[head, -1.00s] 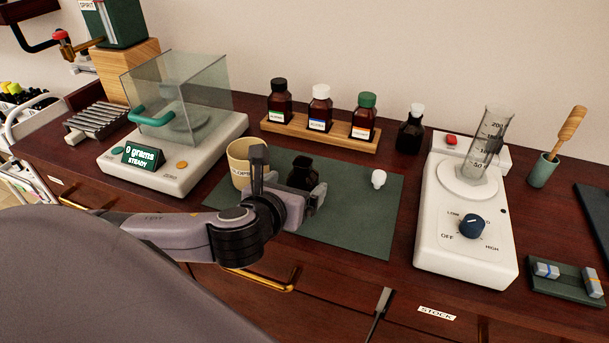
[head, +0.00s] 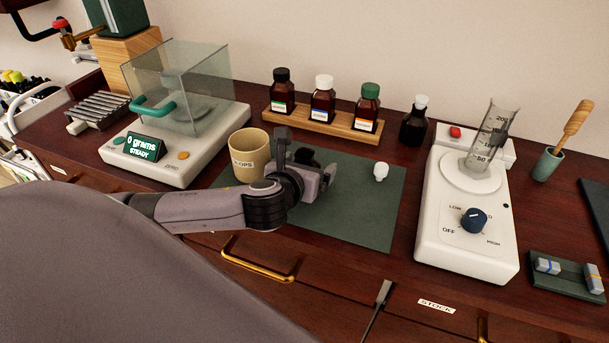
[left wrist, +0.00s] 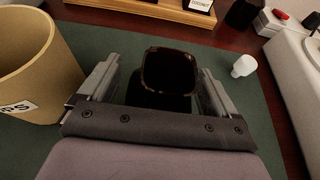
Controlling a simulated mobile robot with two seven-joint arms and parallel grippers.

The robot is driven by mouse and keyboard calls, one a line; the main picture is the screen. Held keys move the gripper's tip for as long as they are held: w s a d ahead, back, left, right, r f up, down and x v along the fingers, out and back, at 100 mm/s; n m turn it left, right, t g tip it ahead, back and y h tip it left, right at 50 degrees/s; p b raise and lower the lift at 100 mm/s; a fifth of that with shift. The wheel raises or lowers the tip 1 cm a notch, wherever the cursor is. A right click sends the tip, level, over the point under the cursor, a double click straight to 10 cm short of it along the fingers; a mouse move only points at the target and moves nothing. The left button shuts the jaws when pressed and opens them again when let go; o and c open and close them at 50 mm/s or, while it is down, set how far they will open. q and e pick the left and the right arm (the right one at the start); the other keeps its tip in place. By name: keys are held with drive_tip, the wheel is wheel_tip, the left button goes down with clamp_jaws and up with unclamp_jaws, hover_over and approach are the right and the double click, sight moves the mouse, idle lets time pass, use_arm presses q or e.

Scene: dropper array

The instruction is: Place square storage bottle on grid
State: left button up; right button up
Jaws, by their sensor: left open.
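A dark square bottle without a cap (head: 305,156) stands on the green mat (head: 365,215). My left gripper (head: 306,166) is open at the bottle and partly hides it in the head view. In the left wrist view the bottle (left wrist: 170,72) is between the two spread fingers, with a visible gap on each side. A small white stopper (head: 380,172) sits on the mat to the right. A slatted metal rack (head: 97,110), which may be the grid, is at the far left. My right gripper is not in view.
A tan cup (head: 249,155) stands close to the left of my gripper. A glass-covered balance (head: 170,150) is between cup and rack. A wooden stand (head: 290,125) with three bottles, another dark bottle (head: 413,128) and a white stirrer (head: 465,240) border the mat. The mat's front is clear.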

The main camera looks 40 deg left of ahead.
use_arm(q)
drive_tip(key=c, duration=1.5)
